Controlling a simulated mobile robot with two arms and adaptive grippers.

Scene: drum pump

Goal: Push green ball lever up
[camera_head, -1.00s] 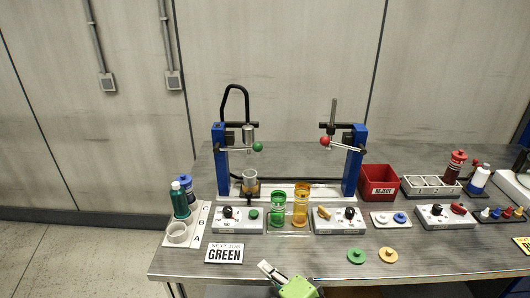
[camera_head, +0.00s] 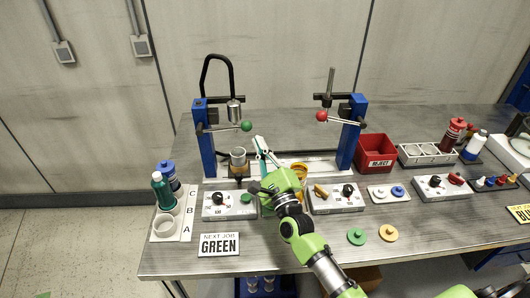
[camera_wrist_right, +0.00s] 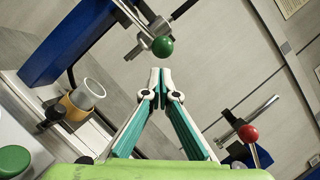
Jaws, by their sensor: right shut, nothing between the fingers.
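The green ball (camera_head: 246,126) sits at the end of a metal lever on the left blue post (camera_head: 204,140). It also shows in the right wrist view (camera_wrist_right: 162,46), just beyond my fingertips. My right gripper (camera_head: 262,143) is shut and empty, below and slightly right of the green ball and apart from it in the head view. In the right wrist view the fingertips (camera_wrist_right: 158,72) point toward the ball with a small gap. The lever slopes slightly upward toward the ball in the head view. My left gripper is not in view.
A second lever with a red ball (camera_head: 321,116) is on the right blue post (camera_head: 352,132). A clear cup (camera_head: 238,156) stands below the green lever. My right arm covers the middle of the bench and part of the coloured cups. A red bin (camera_head: 375,152) stands at right.

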